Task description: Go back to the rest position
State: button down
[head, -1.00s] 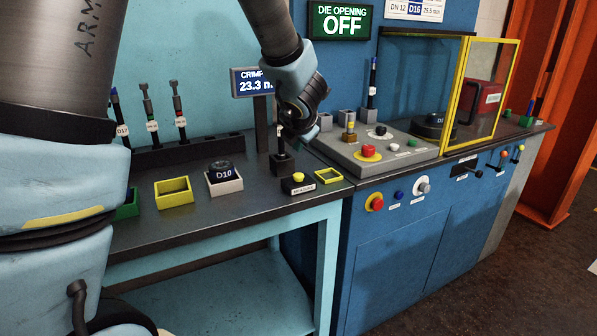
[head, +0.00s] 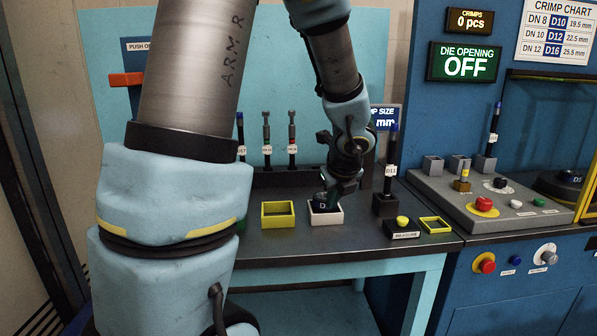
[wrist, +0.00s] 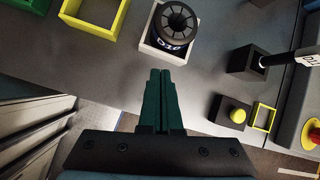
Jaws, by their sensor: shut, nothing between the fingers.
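My gripper (wrist: 160,75) is shut and empty in the wrist view, its two dark green fingers side by side. Just ahead of the fingertips in that view is the white tray (wrist: 157,52) holding the round black die set (wrist: 174,24). In the head view my gripper (head: 325,200) hangs over the bench in front of the white tray (head: 326,220), and it partly hides the black D10 die set (head: 320,207). Whether the fingers touch anything cannot be told.
An empty yellow tray (head: 278,224) stands left of the white one. A black stand (head: 385,204) with an upright hose, a yellow button box (head: 402,222) and a yellow frame (head: 436,226) lie to the right. The control panel (head: 450,207) is further right.

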jog(key=s+a+n, duration=0.1)
jog(key=a+n, duration=0.2)
jog(key=s+a+f+n+g, duration=0.1)
jog(key=a+n, duration=0.2)
jog(key=n, duration=0.1)
jog(key=s+a+n+g, duration=0.1)
jog(key=s+a+n, duration=0.1)
jog(key=n, duration=0.2)
jog(key=shift+a+f+y, duration=0.35)
jog(key=shift+a+y, duration=0.05)
jog(key=a+n, duration=0.1)
jog(key=n, duration=0.1)
jog(key=s+a+n, duration=0.1)
jog(key=s+a+n+g, duration=0.1)
jog(key=n, duration=0.1)
jog(key=shift+s+f+n, duration=0.15)
jog(key=shift+f+n, duration=0.15)
jog(key=s+a+f+n+g+h, duration=0.1)
jog(key=s+a+n, duration=0.3)
jog(key=n, duration=1)
jog(key=shift+s+g+h, duration=0.3)
jog(key=shift+s+g, duration=0.1)
jog(key=shift+s, duration=0.65)
